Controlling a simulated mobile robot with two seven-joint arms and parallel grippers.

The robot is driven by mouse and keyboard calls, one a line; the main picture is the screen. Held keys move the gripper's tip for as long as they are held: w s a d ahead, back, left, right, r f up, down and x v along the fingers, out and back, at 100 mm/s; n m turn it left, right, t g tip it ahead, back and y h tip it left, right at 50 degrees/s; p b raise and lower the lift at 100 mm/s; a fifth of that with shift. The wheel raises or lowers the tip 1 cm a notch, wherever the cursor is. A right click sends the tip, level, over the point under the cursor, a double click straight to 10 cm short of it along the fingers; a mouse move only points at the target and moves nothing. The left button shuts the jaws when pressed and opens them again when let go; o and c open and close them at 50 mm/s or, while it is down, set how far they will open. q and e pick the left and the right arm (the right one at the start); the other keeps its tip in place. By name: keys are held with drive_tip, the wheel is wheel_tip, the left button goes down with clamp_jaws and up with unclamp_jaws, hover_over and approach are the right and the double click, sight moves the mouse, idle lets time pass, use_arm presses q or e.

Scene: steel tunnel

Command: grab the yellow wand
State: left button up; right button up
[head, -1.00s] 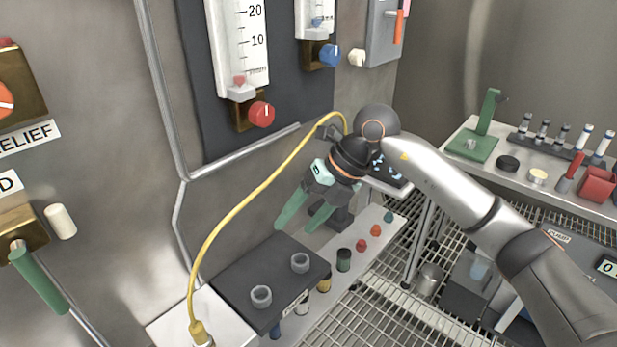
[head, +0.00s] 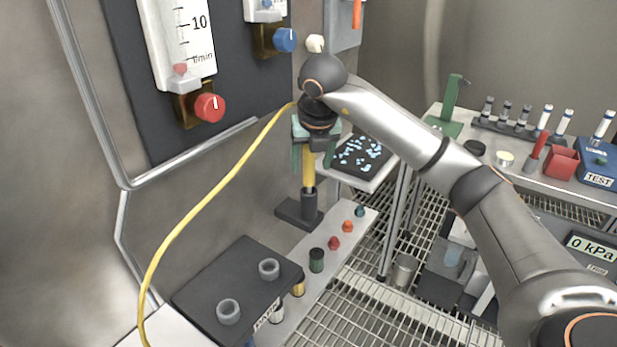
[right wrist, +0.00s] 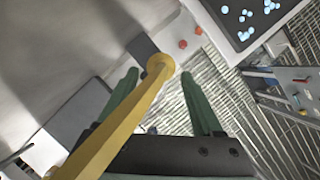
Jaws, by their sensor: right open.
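The yellow wand (head: 308,174) stands upright in a dark holder (head: 309,206) beside the wall. Its upper part is hidden behind my right gripper (head: 312,166), which points down over it. The green fingers are open, one on each side of the wand in the head view. In the right wrist view the wand (right wrist: 118,122) runs between the open fingers (right wrist: 159,75), with a visible gap to each. A yellow hose (head: 205,203) rises from the lower left to behind my right gripper. My left gripper is not in view.
A black block (head: 240,285) with two grey rings stands at front left. Several coloured caps line the white shelf (head: 325,248). A tray of blue pieces (head: 362,155) is just right of the gripper. Flowmeters with a red knob (head: 210,107) are on the wall.

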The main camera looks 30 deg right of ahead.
sight(309, 175)
drive_tip(key=x, duration=0.5)
drive_tip(key=shift+w+f, duration=0.1)
drive_tip(key=shift+f, duration=0.05)
drive_tip(key=shift+a, duration=0.1)
clamp_jaws()
idle(0.4)
